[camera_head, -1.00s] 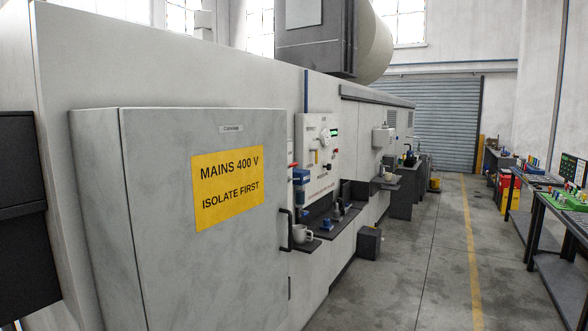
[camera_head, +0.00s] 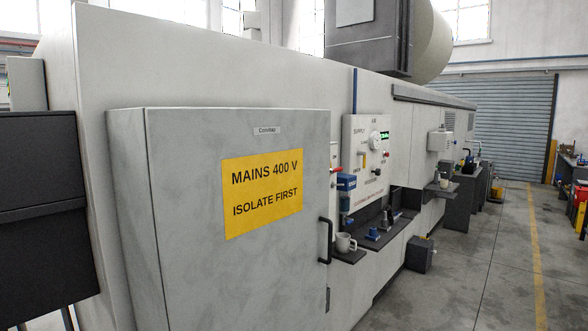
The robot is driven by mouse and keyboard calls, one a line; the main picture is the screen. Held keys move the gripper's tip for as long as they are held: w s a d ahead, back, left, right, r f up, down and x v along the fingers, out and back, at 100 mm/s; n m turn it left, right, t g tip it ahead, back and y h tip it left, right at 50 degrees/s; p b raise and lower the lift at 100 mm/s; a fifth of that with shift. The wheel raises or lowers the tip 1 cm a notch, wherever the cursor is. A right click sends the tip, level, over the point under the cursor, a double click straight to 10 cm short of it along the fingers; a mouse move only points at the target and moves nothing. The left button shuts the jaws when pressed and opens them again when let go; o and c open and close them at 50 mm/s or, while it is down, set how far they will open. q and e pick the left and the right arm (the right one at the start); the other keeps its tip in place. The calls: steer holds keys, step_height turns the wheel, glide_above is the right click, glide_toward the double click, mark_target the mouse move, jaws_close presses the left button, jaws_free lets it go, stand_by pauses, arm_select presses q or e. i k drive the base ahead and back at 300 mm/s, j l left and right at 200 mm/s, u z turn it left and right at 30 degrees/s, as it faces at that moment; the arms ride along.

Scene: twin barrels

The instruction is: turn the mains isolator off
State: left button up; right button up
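A grey electrical cabinet (camera_head: 185,200) stands close in front of me on the long white machine's side. Its front carries a yellow label (camera_head: 262,193) reading "MAINS 400 V ISOLATE FIRST". A dark door handle (camera_head: 326,241) is on the door's right edge, and the door looks shut. Beyond it, a white control panel (camera_head: 367,160) has a dial, a green display and small knobs. A small red part (camera_head: 336,170) shows just right of the cabinet; I cannot tell whether it is the isolator's handle. Neither gripper is in view.
A small dark shelf (camera_head: 349,257) with a white mug (camera_head: 346,242) juts out past the cabinet. A dark box (camera_head: 420,256) stands on the floor beyond. Black equipment (camera_head: 40,200) is at the left.

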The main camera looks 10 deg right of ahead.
mark_target(332, 171)
steer(key=i+l+u, duration=0.3)
steer(key=l, duration=0.35)
steer(key=i+l+u, duration=0.15)
steer(key=i+l, duration=0.3)
steer(key=l, duration=0.2)
steer(key=i+l, duration=0.15)
steer(key=l, duration=0.2)
steer(key=i+l+u, duration=0.1)
steer(key=l, duration=0.25)
steer(key=i+l, duration=0.2)
steer(key=l, duration=0.15)
steer(key=i+l+u, duration=0.1)
steer(key=l, duration=0.25)
steer(key=i+l, duration=0.2)
steer(key=l, duration=0.15)
